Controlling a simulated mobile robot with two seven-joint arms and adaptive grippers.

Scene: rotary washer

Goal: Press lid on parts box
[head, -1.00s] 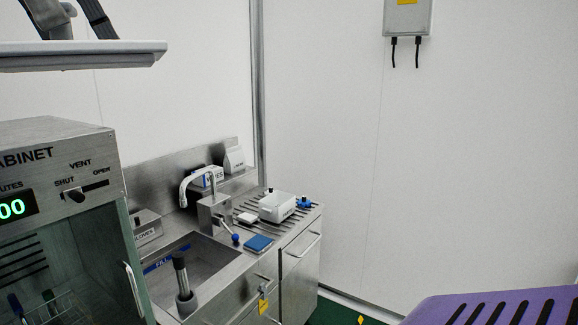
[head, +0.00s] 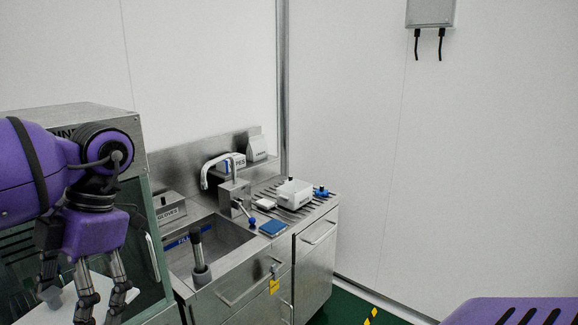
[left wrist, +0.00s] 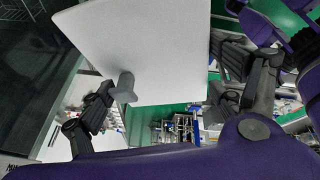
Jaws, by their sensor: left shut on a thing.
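My left gripper (head: 84,298) is at the lower left of the head view, pointing down in front of the steel cabinet. It is shut on a flat white lid (head: 68,297), which the picture's bottom edge cuts off. In the left wrist view the lid (left wrist: 150,45) fills the top middle, with a grey knob-like piece (left wrist: 125,88) beside one finger. The fingers of the left gripper (left wrist: 165,95) are spread at the lid's near edge; their exact contact is hard to see. I cannot make out the parts box for certain. My right gripper is not in view.
The steel cabinet (head: 95,115) stands close behind my left arm. Green floor lies open to the right (head: 345,305).

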